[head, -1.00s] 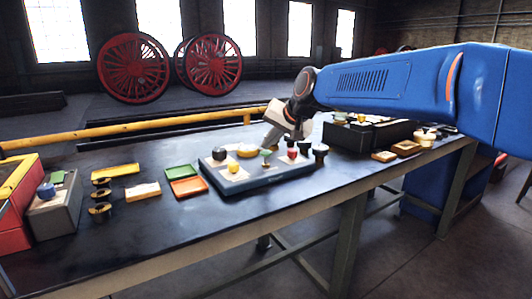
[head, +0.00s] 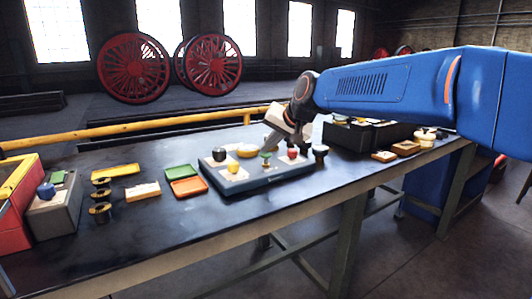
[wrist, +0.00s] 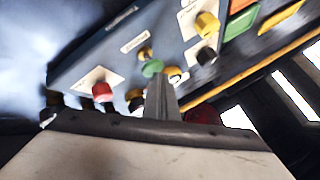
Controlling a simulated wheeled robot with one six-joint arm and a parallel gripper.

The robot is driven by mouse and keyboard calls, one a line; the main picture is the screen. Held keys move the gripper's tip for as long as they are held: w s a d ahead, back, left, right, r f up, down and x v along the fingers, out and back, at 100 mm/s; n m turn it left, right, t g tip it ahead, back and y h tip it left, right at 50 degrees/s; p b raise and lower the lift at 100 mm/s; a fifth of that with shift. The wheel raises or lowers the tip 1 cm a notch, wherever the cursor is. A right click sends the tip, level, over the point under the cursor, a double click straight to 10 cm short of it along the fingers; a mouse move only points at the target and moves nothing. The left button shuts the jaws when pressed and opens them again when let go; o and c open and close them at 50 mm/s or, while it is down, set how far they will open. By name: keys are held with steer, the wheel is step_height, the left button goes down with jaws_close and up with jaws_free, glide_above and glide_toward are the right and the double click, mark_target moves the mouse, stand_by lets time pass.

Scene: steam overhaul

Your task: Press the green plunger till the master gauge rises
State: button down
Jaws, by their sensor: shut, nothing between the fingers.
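The green plunger (head: 266,154) stands on the blue-grey panel (head: 258,183) on the bench. It also shows as a round green cap in the wrist view (wrist: 152,68). My gripper (head: 268,146) is shut and empty, pointing down at the plunger. In the wrist view its closed fingertips (wrist: 158,82) lie right at the near edge of the green cap; I cannot tell whether they touch it. I cannot make out which part is the master gauge, nor any reading.
A red knob (wrist: 103,91), a yellow knob (wrist: 207,24) and a black knob (wrist: 206,56) share the panel. Green (head: 180,171) and orange (head: 189,186) trays lie left of it. A dark box (head: 352,136) stands to the right. The bench front is clear.

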mark_target(268, 155)
steer(key=shift+f, duration=0.85)
stand_by(0.9)
steer(key=shift+r, duration=1.8)
steer(key=shift+r, duration=2.5)
